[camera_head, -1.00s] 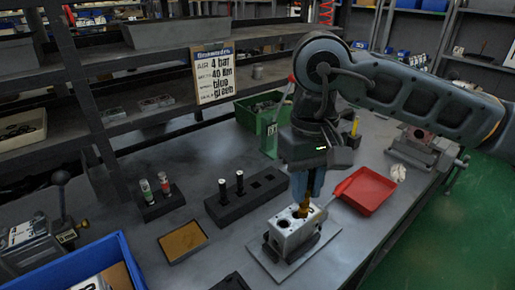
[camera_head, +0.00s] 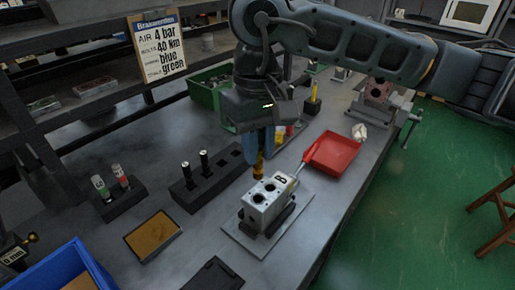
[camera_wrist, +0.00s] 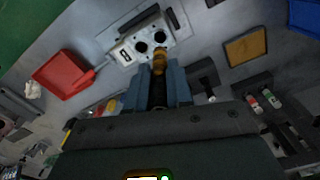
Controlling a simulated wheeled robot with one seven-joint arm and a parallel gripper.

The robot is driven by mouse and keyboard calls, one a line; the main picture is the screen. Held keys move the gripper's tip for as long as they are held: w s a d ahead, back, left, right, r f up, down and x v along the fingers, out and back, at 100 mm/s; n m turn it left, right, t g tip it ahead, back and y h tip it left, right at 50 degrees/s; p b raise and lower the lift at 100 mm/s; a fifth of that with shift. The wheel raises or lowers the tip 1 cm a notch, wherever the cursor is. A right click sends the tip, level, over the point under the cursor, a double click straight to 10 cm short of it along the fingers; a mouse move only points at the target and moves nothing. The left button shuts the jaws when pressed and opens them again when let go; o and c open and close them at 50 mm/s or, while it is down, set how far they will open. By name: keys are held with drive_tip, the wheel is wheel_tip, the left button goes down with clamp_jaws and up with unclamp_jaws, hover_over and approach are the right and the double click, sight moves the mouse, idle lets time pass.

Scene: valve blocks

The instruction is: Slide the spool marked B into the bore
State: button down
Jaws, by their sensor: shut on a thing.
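My gripper (camera_head: 262,140) is shut on a spool (camera_head: 258,168) with an amber-gold lower end. The spool also shows between the blue fingers in the wrist view (camera_wrist: 158,62); any mark on it is hidden. The pale metal valve block (camera_head: 262,212) stands on a flat plate, with two dark round bores in its top and a label that looks like B.
A black holder (camera_head: 192,190) with two dark spools stands left of the block. A shallow brown tray (camera_head: 153,236) lies to the left front. A red tray (camera_head: 333,152) is right of the block, and a green bin (camera_head: 204,96) is behind.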

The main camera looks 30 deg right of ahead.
sight(258, 177)
drive_tip(key=shift+f+b, duration=2.7)
drive_tip(key=shift+b, duration=1.75)
drive_tip(key=shift+f+b, duration=3)
drive_tip(key=shift+b, duration=0.3)
drive_tip(key=c, duration=0.9)
unclamp_jaws()
